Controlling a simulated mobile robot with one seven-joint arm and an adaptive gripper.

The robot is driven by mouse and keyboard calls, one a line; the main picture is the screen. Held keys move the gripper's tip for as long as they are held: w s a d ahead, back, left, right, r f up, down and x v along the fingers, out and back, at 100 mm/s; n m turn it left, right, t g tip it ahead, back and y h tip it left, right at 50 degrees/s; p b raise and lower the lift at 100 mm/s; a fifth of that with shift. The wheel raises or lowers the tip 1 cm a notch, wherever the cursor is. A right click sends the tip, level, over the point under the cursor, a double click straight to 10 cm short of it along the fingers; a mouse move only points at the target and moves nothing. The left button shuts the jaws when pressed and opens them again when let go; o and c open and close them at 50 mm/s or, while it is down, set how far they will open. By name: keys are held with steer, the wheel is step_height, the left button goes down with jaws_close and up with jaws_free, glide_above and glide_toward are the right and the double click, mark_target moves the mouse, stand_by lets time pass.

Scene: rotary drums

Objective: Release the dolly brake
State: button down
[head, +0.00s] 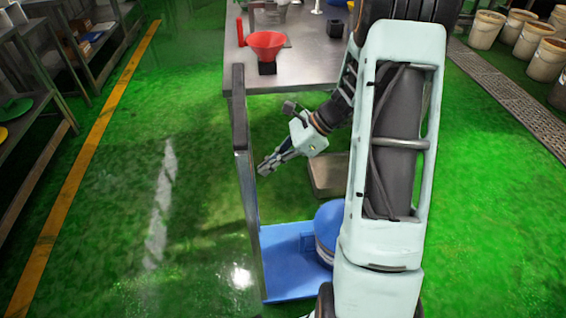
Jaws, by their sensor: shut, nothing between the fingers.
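The dolly shows a blue platform (284,270) on the floor at the bottom centre. A tall grey upright (242,130) rises along its left side and looks like the dolly's handle. A blue round drum (326,228) stands on the platform, partly hidden behind my arm. My gripper (262,170) is shut and empty. It points down and left, just right of the upright, above the far end of the platform. I cannot tell whether it touches the upright. I cannot make out a brake lever or pedal.
A steel table (310,65) with a red funnel (266,46) stands behind the gripper. A low grey-brown slab (328,175) lies under my forearm. Shelves (30,75) line the left. Several buckets (528,38) stand at the far right beside a floor grating (515,100). Green floor is clear left of the dolly.

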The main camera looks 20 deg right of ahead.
steer(key=shift+w+a, duration=0.15)
steer(key=shift+a, duration=0.45)
steer(key=shift+a+f+y, duration=0.15)
steer(key=shift+a+y, duration=0.05)
steer(key=shift+y, duration=0.1)
steer(key=shift+a+f+y+b, duration=0.1)
steer(key=shift+a+y+b, duration=0.1)
steer(key=shift+y+b, duration=0.15)
steer(key=a+y, duration=0.1)
steer(key=a+y+b, duration=0.1)
steer(key=a+t+y+b, duration=0.1)
steer(key=y, duration=0.1)
steer(key=shift+w+f, duration=0.35)
steer(key=shift+f, duration=0.05)
steer(key=shift+w+a+r+t+y+b, duration=0.15)
steer(key=shift+a+r+y+b, duration=0.1)
steer(key=shift+a+y, duration=0.5)
steer(key=shift+w+a+r+t+y+b, duration=0.1)
steer(key=shift+a+r+t+y+b, duration=0.1)
steer(key=shift+a+y, duration=0.55)
steer(key=shift+w+a+r+t+y+b, duration=0.15)
steer(key=shift+a+r+y+b, duration=0.2)
steer(key=shift+y, duration=0.7)
steer(key=shift+a+f, duration=0.1)
